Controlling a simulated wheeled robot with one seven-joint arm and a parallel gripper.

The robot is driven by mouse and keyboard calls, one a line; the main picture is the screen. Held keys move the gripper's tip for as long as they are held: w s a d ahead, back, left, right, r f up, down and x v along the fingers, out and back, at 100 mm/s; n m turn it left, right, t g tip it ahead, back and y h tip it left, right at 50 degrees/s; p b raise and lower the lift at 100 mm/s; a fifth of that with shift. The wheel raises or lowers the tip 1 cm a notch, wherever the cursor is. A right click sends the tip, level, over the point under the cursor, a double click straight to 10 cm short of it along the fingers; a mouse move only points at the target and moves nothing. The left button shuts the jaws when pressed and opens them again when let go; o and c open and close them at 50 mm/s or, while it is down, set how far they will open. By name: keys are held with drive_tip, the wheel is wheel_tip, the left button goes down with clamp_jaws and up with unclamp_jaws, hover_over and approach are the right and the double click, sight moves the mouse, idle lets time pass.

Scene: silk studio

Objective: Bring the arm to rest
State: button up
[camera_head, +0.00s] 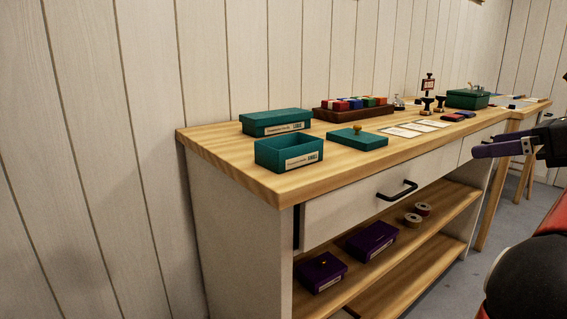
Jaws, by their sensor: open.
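My gripper (501,147) shows at the right edge of the head view, in front of the right part of the workbench. It is open, and no object shows between its fingers. Its purple-grey finger points left, and the rest of the hand is cut off by the picture edge. My dark and red arm parts fill the lower right corner. The gripper looks clear of the wooden bench top (235,158), though its exact distance from the bench edge is hard to tell.
On the bench stand an open teal box (270,153), a closed teal box (262,124), a teal lid with a knob (357,140) and a wooden tray (335,115) of coloured blocks. A drawer handle (397,191) juts out. Purple boxes (371,239) and spools (413,220) sit on the shelf below.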

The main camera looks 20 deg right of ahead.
drive_tip(key=w+a+f+n+g, duration=0.25)
drive_tip(key=a+f+n, duration=0.35)
drive_tip(key=a, duration=0.4)
drive_tip(key=w+a+f+n+g, duration=0.1)
drive_tip(key=a+f+n+g, duration=0.35)
drive_tip(key=a, duration=0.65)
drive_tip(key=s+a+f+n+h, duration=0.2)
drive_tip(key=s+a+f+n, duration=0.3)
drive_tip(key=f+n, duration=0.3)
drive_tip(key=s+a+f+n+h+p, duration=0.1)
drive_tip(key=s+a+f+n+h, duration=0.2)
drive_tip(key=n, duration=1)
drive_tip(key=s+a+f, duration=0.2)
drive_tip(key=a+f, duration=0.2)
drive_tip(key=f, duration=0.2)
drive_tip(key=shift+s+a+f+p, duration=0.2)
drive_tip(key=shift+s+a+p, duration=0.1)
drive_tip(key=shift+s, duration=0.05)
